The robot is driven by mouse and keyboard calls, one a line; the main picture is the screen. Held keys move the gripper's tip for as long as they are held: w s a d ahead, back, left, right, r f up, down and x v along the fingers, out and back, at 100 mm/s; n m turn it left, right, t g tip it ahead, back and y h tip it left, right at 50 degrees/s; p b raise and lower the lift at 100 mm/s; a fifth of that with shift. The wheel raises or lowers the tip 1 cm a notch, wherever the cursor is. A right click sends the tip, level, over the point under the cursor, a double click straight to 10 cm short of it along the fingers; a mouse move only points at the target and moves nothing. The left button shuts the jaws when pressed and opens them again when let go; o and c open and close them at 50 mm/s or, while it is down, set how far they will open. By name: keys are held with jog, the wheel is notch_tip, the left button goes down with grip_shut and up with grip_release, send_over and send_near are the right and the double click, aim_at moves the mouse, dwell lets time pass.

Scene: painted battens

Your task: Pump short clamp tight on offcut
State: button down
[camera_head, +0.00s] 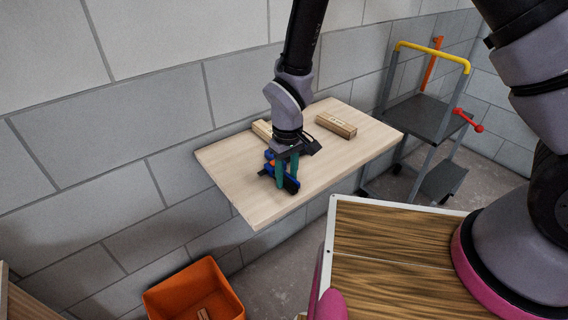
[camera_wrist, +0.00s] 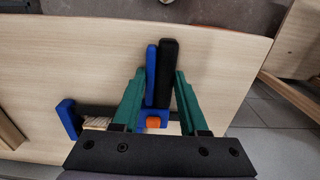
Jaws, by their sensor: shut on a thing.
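The short clamp (camera_wrist: 68,118) has a blue jaw, a dark bar, an orange part, and a blue grip beside a black lever. It lies at the front of the pale wooden bench (camera_head: 240,203). In the wrist view a small pale wood piece, apparently the offcut (camera_wrist: 97,123), sits against the blue jaw; my gripper's dark body partly hides it. My gripper (camera_wrist: 160,85) has teal fingers, one on each side of the blue grip and black lever, and is shut on them. In the head view the clamp (camera_head: 291,184) is partly hidden behind my gripper (camera_head: 286,183).
A wooden batten (camera_head: 336,125) lies on the bench at the back right. Another batten (camera_head: 262,130) lies behind my arm, near the block wall. An orange crate (camera_head: 160,296) stands below at the left. A grey trolley (camera_head: 425,115) with a yellow handle stands at the right.

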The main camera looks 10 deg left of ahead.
dwell(0.3)
jog(key=shift+c, duration=1.2)
grip_release()
jog(key=shift+w+d, duration=0.3)
jog(key=shift+w, duration=0.05)
jog(key=c, duration=1.2)
jog(key=shift+s+a, duration=0.1)
grip_shut()
jog(key=shift+s+a, duration=0.1)
jog(key=shift+s, duration=0.05)
jog(key=shift+s+a, duration=0.1)
jog(key=shift+s, duration=0.05)
